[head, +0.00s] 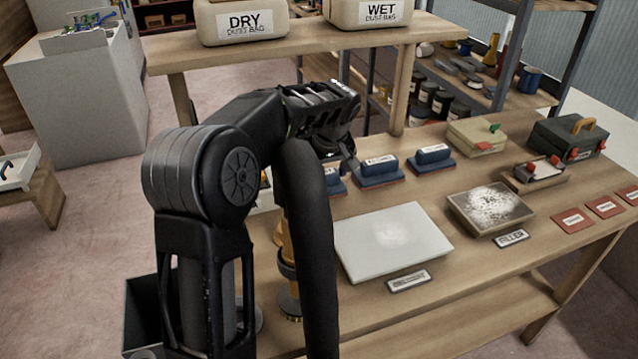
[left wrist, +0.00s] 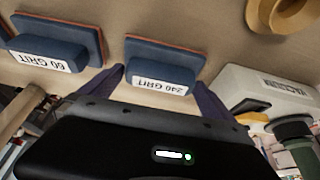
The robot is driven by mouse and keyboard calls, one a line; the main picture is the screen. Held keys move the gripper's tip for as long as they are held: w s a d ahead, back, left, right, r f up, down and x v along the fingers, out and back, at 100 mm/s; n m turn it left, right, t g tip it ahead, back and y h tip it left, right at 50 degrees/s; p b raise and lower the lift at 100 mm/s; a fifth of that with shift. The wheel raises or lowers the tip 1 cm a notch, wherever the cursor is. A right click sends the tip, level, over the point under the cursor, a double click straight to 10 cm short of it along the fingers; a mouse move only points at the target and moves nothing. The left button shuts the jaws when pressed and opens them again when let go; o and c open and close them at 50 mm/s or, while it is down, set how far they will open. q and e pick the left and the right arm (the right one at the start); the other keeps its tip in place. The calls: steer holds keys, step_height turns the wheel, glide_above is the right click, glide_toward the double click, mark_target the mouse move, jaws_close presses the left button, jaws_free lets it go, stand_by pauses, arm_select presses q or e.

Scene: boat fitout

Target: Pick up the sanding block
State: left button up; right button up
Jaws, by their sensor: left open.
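Several blue sanding blocks with reddish bases sit in a row on the wooden bench: a right one (head: 433,156), a middle one (head: 379,170) and a left one (head: 334,181), partly hidden by my arm. In the left wrist view a block labelled 240 GRIT (left wrist: 161,68) lies between my fingers, and a 60 GRIT block (left wrist: 50,50) is beside it to the left. My left gripper (head: 346,160) is open over the left block, with one finger on each side of the 240 GRIT grip. I cannot tell whether the fingers touch it. My right gripper is not in view.
A white panel (head: 392,243) and a dusty panel (head: 490,208) lie in front of the blocks. A sander (head: 535,174), a beige case (head: 476,137) and a green case (head: 568,137) stand right. Dust bags (head: 240,22) sit on the raised shelf behind.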

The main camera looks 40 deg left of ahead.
mark_target(319, 173)
arm_select(q)
steer(key=shift+a+f, duration=0.1)
steer(key=shift+f, duration=0.2)
stand_by(0.4)
steer(key=c, duration=1.3)
steer(key=shift+w+r, duration=0.1)
steer(key=shift+r, duration=0.05)
step_height(319, 173, up, 10)
steer(key=shift+f, duration=0.1)
